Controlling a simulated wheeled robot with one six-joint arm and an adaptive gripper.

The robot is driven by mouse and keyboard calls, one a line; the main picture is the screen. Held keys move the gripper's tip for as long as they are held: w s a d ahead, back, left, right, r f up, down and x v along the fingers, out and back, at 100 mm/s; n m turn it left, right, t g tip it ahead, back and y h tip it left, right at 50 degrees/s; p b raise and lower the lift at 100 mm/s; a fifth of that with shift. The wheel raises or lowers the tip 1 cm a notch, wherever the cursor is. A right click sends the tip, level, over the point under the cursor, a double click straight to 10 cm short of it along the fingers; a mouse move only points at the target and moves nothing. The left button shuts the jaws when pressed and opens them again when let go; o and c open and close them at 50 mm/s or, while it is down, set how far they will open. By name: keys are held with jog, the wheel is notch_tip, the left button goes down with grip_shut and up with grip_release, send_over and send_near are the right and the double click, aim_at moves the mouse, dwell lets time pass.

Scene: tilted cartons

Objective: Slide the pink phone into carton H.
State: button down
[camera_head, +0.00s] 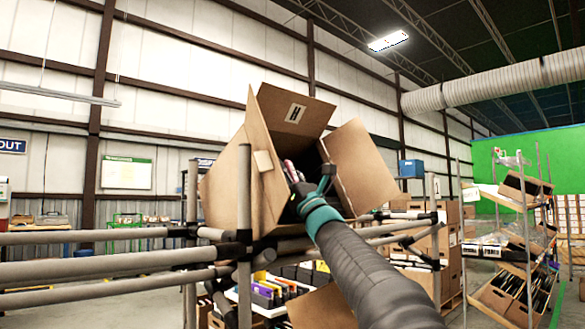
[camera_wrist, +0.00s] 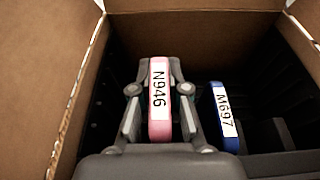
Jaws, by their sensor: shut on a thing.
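Carton H (camera_head: 296,113) is a tilted brown box with open flaps, its H label on the upright back flap in the head view. My gripper (camera_head: 307,190) reaches into its opening. In the wrist view my gripper (camera_wrist: 160,105) is shut on the pink phone (camera_wrist: 159,130), which stands on edge with the label N946. The phone's lower part is hidden in the dark. The carton's brown walls (camera_wrist: 45,70) rise around it. In the head view a bit of pink shows at the fingers, mostly hidden by my gripper and arm.
A blue phone (camera_wrist: 224,115) labelled M697 stands in the carton just right of the pink one, with dark dividers around it. Grey rack pipes (camera_head: 110,267) run left of and below the carton. A shelf rack (camera_head: 525,230) stands far right.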

aim_at(294, 172)
jog(key=shift+w+a+f, duration=0.3)
jog(key=shift+w+f, duration=0.2)
jog(key=shift+f, duration=0.1)
jog(key=c, duration=1.1)
grip_release()
jog(key=shift+s+d+r, duration=0.1)
jog(key=shift+s, duration=0.1)
jog(key=shift+s+r, duration=0.2)
jog(key=shift+s, duration=0.25)
jog(key=shift+s+d+r, duration=0.95)
jog(key=shift+s+d, duration=0.2)
jog(key=shift+d, duration=0.05)
jog(key=shift+s+d+r, duration=0.45)
jog(key=shift+s, duration=0.25)
jog(key=shift+s+d+r, duration=0.45)
jog(key=shift+s, duration=0.2)
